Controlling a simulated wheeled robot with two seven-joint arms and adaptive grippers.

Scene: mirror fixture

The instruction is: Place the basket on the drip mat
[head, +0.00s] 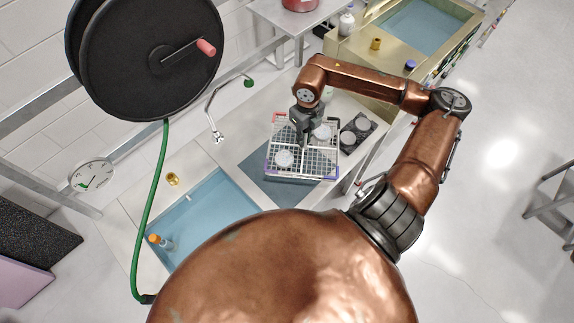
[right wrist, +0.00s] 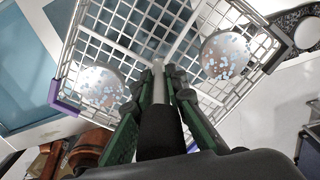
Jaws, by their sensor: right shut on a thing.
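The basket (head: 268,160) is a white wire grid with coloured corner clips and several pale round pieces in it. It also shows in the right wrist view (right wrist: 150,20), with a purple corner. My right gripper (head: 305,138) is over the basket's middle. In the right wrist view, its green fingers (right wrist: 160,85) are shut on the basket's upright central post. The drip mat (head: 272,191) is a dark blue-grey sheet on the counter. The basket overlaps its far part in the head view and hides it there; the gap in height cannot be judged. My left gripper is out of view.
A blue-floored sink (head: 210,222) lies left of the mat, with a faucet (head: 216,134) behind. A dark holed tray (head: 357,133) is just right of the basket. A hose reel (head: 140,60) hangs at upper left. A brass-coloured basin (head: 405,35) stands at the back.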

